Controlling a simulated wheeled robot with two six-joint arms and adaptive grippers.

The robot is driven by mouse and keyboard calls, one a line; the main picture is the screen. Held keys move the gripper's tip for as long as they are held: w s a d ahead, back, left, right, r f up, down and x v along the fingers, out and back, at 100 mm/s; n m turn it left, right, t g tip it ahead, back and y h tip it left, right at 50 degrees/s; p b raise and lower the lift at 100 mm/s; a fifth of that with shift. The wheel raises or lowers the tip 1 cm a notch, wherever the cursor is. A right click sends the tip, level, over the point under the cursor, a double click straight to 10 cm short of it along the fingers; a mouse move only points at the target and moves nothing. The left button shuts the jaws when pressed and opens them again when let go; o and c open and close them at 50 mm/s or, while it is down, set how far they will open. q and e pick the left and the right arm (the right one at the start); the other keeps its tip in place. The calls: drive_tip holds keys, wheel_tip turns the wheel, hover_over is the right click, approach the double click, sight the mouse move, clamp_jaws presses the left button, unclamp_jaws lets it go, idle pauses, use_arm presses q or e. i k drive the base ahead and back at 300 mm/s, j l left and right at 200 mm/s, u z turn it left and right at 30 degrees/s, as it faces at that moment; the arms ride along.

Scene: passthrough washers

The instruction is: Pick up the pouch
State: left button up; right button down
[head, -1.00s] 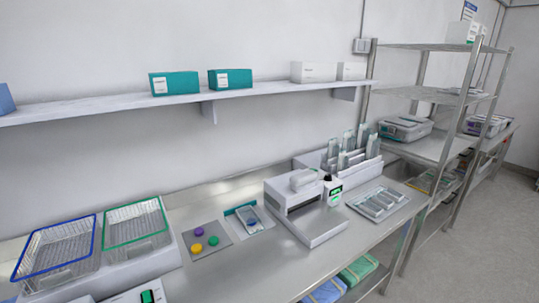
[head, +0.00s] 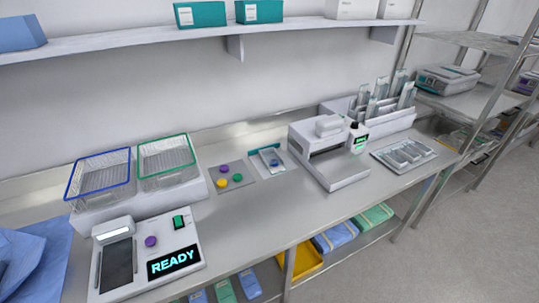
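A flat pouch (head: 271,159) with a clear face and a teal edge lies on the steel counter, beside a grey mat (head: 233,187) with purple, green and yellow round pieces. Several similar flat packs lie in a shallow tray (head: 427,165) right of the white sealer-like machine (head: 335,150). Several clear packs (head: 385,97) stand upright in a white rack (head: 372,120) at the back. I cannot tell which of these the task means. Neither of my grippers is in view.
A device with a READY display (head: 173,262) stands at the front left. Behind it are a blue-rimmed basket (head: 100,178) and a green-rimmed basket (head: 165,160). Blue cloth (head: 38,250) lies at the far left. A wall shelf (head: 180,43) runs above. The counter front centre is clear.

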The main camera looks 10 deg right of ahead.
sight(273, 160)
drive_tip(key=k+l+u, duration=0.15)
drive_tip(key=l+u, duration=0.15)
drive_tip(key=l, duration=0.15)
drive_tip(key=k+l+u, duration=0.25)
drive_tip(key=l, duration=0.2)
drive_tip(key=k+l+u, duration=0.1)
drive_tip(key=l+u, duration=0.2)
drive_tip(key=l, duration=0.15)
drive_tip(key=k+l+u, duration=0.25)
drive_tip(key=l, duration=0.1)
